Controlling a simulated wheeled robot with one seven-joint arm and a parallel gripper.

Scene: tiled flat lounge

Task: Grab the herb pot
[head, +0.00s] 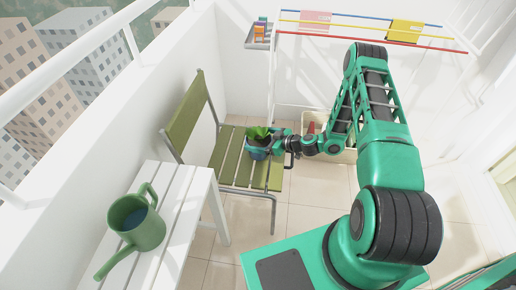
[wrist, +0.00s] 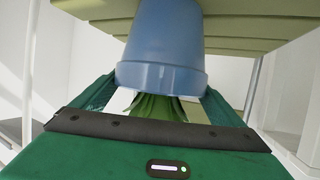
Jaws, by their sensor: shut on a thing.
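The herb pot (head: 258,152) is a blue pot with green leaves, at the right part of the green slatted bench in the head view. In the wrist view the blue pot (wrist: 165,45) fills the upper middle, with its rim and green leaves towards my gripper's palm. My gripper (head: 273,147) reaches it from the right and is shut on it, with one green finger on each side of the pot in the wrist view. The pot's base is cut off or hidden, so I cannot tell whether it touches the bench.
The green slatted bench (head: 233,172) stands against the white wall. A white slatted table (head: 180,208) in front bears a green watering can (head: 136,222). A drying rack (head: 365,30) with cloths is at the back. A crate (head: 345,157) sits behind my arm. Tiled floor (head: 305,215) is clear.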

